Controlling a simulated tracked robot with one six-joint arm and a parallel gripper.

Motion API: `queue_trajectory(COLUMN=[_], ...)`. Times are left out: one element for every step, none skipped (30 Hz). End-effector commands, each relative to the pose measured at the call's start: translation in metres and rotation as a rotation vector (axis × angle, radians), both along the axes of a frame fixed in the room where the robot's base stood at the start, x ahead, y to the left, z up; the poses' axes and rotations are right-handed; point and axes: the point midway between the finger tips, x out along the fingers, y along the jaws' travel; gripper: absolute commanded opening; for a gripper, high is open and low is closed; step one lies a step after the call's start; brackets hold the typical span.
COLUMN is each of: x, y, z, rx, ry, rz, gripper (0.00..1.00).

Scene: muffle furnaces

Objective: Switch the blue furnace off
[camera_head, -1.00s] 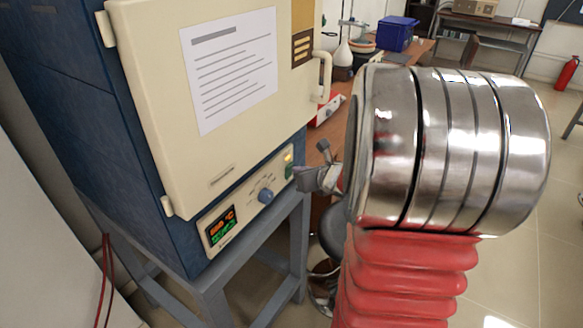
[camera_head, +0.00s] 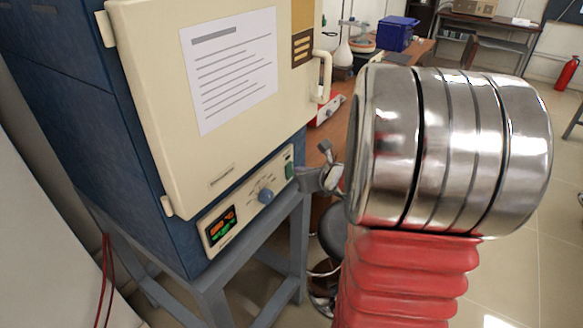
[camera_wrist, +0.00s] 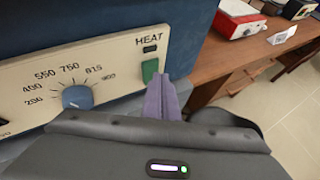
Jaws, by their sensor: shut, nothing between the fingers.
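The blue furnace (camera_head: 148,158) has a cream door and a cream control panel (camera_head: 243,213). Its display (camera_head: 220,231) shows orange and green digits. A blue knob (camera_head: 265,196) also shows in the wrist view (camera_wrist: 77,97). The green switch (camera_wrist: 149,70) is at the panel's right end, under the word HEAT and a small dark lamp (camera_wrist: 150,49). My gripper (camera_wrist: 160,90) is shut and empty, its fingertips at the lower right of the switch. I cannot tell if they touch it. In the head view my gripper (camera_head: 301,176) is partly hidden behind my arm.
The furnace stands on a grey metal stand (camera_head: 196,287). A wooden bench (camera_wrist: 215,62) to the right holds a red and white device (camera_wrist: 238,18). A blue box (camera_head: 398,34) stands farther back. The tiled floor at right is open.

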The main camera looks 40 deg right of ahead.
Motion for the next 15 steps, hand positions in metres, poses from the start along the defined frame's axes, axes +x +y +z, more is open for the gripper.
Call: queue_trajectory(x=[-0.0022, -0.0033, -0.0045, -0.0053, -0.0059, -0.0065, -0.0066, -0.0067, -0.0067, -0.0067, -0.0067, -0.0066, -0.0067, -0.0067, -0.0069], y=[-0.0009, -0.0012, -0.0016, -0.0018, -0.0021, -0.0022, -0.0023, -0.0022, -0.0023, -0.0023, -0.0023, -0.0022, -0.0023, -0.0023, -0.0024], z=[-0.0002, -0.0003, -0.0004, -0.0006, -0.0006, -0.0007, -0.0007, -0.0008, -0.0008, -0.0008, -0.0008, -0.0008, -0.0008, -0.0008, -0.0008], rx=[0.0, 0.0, 0.0, 0.0, 0.0, 0.0, 0.0, 0.0, 0.0, 0.0, 0.0, 0.0, 0.0, 0.0, 0.0], ry=[0.0, 0.0, 0.0, 0.0, 0.0, 0.0, 0.0, 0.0, 0.0, 0.0, 0.0, 0.0, 0.0, 0.0, 0.0], rz=[0.0, 0.0, 0.0, 0.0, 0.0, 0.0, 0.0, 0.0, 0.0, 0.0, 0.0, 0.0, 0.0, 0.0, 0.0], gripper=[0.0, 0.0, 0.0, 0.0, 0.0, 0.0, 0.0, 0.0, 0.0, 0.0, 0.0, 0.0, 0.0, 0.0, 0.0])
